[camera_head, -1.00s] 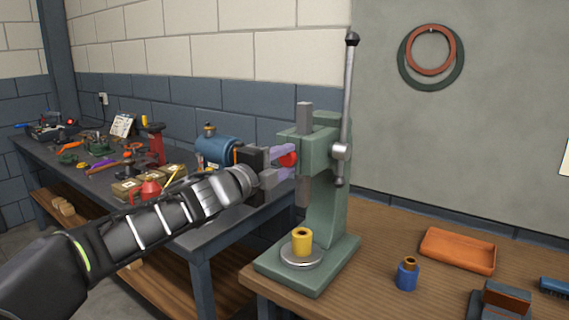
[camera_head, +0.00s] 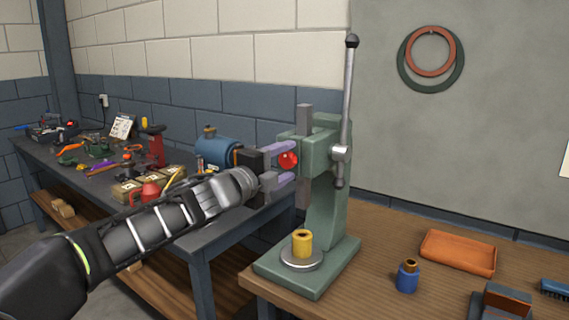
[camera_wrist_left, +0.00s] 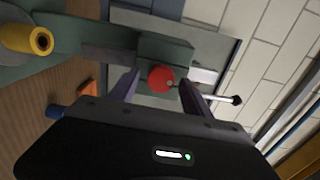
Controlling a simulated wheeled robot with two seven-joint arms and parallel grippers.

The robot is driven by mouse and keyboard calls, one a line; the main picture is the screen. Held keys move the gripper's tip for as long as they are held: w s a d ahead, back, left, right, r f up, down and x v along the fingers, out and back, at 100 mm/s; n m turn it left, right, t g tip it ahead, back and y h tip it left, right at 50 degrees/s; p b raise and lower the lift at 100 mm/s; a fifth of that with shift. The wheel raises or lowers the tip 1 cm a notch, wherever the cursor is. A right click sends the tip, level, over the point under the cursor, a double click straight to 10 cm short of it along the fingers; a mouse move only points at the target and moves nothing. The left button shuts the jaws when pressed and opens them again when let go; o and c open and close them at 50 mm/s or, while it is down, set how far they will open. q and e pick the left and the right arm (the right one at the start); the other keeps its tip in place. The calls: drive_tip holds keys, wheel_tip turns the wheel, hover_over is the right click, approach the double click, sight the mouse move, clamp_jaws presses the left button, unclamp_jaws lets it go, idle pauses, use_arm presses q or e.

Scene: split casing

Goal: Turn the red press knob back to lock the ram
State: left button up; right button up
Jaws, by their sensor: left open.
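The red press knob (camera_head: 288,160) sits on the left side of the green press (camera_head: 324,190), near the head of its column. In the left wrist view the knob (camera_wrist_left: 161,79) shows between the two finger tips, with a gap on each side. My left gripper (camera_head: 284,164) is open, its purple fingers above and below the knob and apart from it. The grey ram (camera_head: 303,192) hangs below the press head. A yellow bushing (camera_head: 302,243) stands upright on the round plate of the press base, below the ram. My right gripper is not in view.
The press lever (camera_head: 347,95) stands upright on the right side. A blue cylinder with a brown top (camera_head: 408,277), an orange tray (camera_head: 458,252) and a brown block (camera_head: 502,303) are on the wooden bench. A cluttered dark table (camera_head: 200,226) is behind my left arm.

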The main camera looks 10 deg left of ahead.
use_arm(q)
drive_tip(key=v, duration=0.8)
